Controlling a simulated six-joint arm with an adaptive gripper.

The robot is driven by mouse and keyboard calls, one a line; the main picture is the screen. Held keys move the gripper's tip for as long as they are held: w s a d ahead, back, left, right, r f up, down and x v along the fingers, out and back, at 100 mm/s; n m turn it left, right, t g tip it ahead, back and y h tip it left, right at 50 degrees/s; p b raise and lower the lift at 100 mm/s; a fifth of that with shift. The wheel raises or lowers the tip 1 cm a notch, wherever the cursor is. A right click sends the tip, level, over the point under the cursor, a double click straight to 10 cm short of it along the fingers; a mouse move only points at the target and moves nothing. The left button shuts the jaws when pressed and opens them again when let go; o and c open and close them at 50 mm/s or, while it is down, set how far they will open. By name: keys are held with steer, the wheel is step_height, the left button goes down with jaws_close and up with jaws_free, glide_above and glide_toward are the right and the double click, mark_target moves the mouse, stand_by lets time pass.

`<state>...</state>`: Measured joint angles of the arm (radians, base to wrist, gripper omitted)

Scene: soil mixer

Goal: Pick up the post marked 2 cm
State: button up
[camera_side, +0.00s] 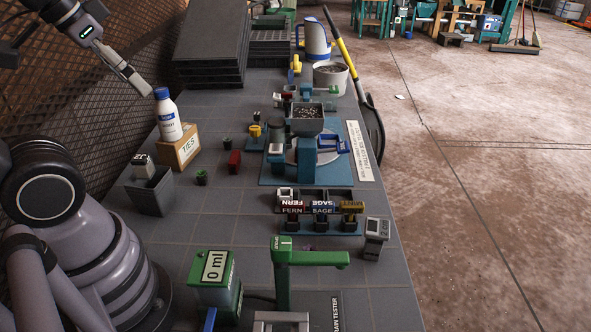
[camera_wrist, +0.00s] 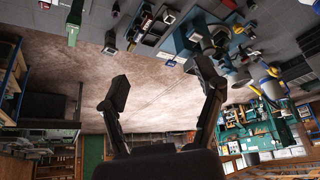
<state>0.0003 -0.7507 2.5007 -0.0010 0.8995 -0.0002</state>
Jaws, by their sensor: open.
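My gripper (camera_wrist: 160,84) is open and empty in the wrist view, its two dark fingers spread apart over a view of floor and distant shelves. In the side view my gripper (camera_side: 146,91) hangs at the upper left, above and left of the white bottle and clear of the table. I cannot read a 2 cm mark on any post. Small block-like pieces with pale tops that could be posts include one at the dark bin (camera_side: 142,165) on the left and one right of the label rack (camera_side: 376,236). Which is the 2 cm post, I cannot tell.
A white bottle (camera_side: 168,116) stands on the TIES box (camera_side: 179,148). The blue mixer stand (camera_side: 290,160) with its hopper (camera_side: 307,119) is mid-table. The FERN and SAGE rack (camera_side: 320,222) and a green 0 ml dispenser (camera_side: 216,282) are nearer. Bare table (camera_side: 215,220) lies between.

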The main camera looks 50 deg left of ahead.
stand_by(0.7)
steer(key=n+g, duration=0.5)
steer(key=n, duration=0.1)
glide_above(378, 227)
step_height(378, 227, down, 22)
steer(key=r, duration=0.1)
steer(key=shift+g, duration=0.3)
steer(key=f, duration=1)
steer(key=shift+s+d, duration=0.1)
steer(key=shift+d, duration=0.15)
steer(key=shift+a+f, duration=0.15)
steer(key=shift+f, duration=1.3)
steer(key=shift+a+f, duration=0.1)
steer(key=shift+f, duration=1.3)
steer(key=c, duration=1)
